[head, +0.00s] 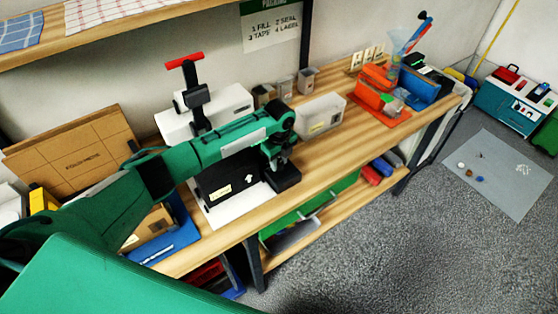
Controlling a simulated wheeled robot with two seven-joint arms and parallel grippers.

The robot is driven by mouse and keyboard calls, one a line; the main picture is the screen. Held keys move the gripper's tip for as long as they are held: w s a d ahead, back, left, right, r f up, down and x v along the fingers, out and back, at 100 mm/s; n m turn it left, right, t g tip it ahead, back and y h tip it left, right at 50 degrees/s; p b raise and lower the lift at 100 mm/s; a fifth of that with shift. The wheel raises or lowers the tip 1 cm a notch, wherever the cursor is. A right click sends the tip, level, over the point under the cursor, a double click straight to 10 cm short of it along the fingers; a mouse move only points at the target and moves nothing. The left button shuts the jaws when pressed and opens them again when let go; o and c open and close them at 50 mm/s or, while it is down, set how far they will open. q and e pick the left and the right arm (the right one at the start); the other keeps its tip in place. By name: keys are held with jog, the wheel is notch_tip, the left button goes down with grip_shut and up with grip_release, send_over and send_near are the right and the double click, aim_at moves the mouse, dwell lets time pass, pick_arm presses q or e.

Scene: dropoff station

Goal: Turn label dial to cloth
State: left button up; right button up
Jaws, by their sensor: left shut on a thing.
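A black box (215,187) with a pale label and a white arrow on its front stands on a white sheet on the bench. My left gripper (284,176) is at the box's right end, pointing down, and is shut on a small part there that looks like the label dial. The gripper hides the dial, so its setting cannot be read. The writing on the pale label is too small to read. My right gripper is not in view.
Behind the box stand a white machine (235,103) with a red-handled post (184,61) and a grey bin (321,115). A cardboard box (72,150) leans at left. Orange and blue bins (378,98) stand at right. Bare wood lies right of the gripper.

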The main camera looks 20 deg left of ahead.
aim_at(279, 163)
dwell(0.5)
pick_arm(q)
jog(key=o, duration=1)
jog(key=shift+c, duration=0.2)
notch_tip(279, 163, up, 14)
jog(key=b, duration=0.3)
jog(key=shift+b, duration=0.4)
